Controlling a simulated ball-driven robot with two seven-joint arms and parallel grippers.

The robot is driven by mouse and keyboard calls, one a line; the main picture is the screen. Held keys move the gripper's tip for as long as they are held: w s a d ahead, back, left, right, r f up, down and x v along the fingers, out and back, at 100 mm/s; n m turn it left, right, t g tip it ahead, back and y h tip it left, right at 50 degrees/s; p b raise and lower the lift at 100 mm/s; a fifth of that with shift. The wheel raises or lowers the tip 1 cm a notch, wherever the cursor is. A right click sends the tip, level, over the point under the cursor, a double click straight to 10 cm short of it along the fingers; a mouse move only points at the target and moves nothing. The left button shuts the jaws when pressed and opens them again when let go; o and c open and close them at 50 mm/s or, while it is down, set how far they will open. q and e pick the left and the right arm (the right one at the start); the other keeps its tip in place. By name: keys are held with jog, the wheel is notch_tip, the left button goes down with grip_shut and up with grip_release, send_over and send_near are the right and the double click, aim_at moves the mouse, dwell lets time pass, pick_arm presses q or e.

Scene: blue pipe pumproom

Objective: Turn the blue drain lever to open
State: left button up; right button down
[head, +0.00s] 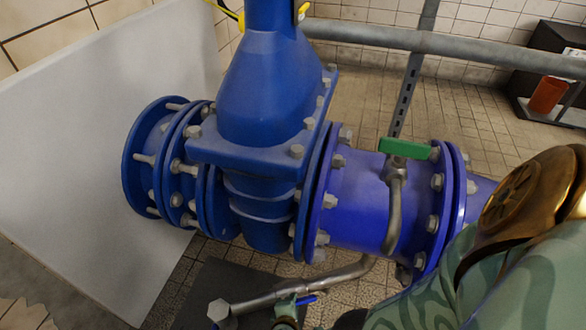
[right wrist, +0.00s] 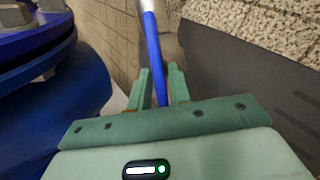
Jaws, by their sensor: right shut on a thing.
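The blue drain lever (right wrist: 152,45) is a thin blue bar in the right wrist view, running down from a grey metal fitting (right wrist: 147,5). My right gripper (right wrist: 159,72) has its two green fingers on either side of the bar and is shut on it. In the head view a short blue piece of the lever (head: 307,299) shows low in the middle, beside the grey drain pipe (head: 270,296). Most of the lever there is hidden or cut off by the bottom edge. My left gripper is in neither view.
A large blue valve body (head: 262,90) and a bolted blue pipe (head: 360,200) stand just above the drain pipe. A second valve with a green handle (head: 405,148) sits on the pipe. A white panel (head: 90,130) stands at left. A grey rail (head: 450,44) crosses behind.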

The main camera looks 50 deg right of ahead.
jog(key=shift+n, duration=0.3)
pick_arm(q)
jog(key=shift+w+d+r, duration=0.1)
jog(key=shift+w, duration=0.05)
pick_arm(e)
jog(key=c, duration=1.5)
grip_release()
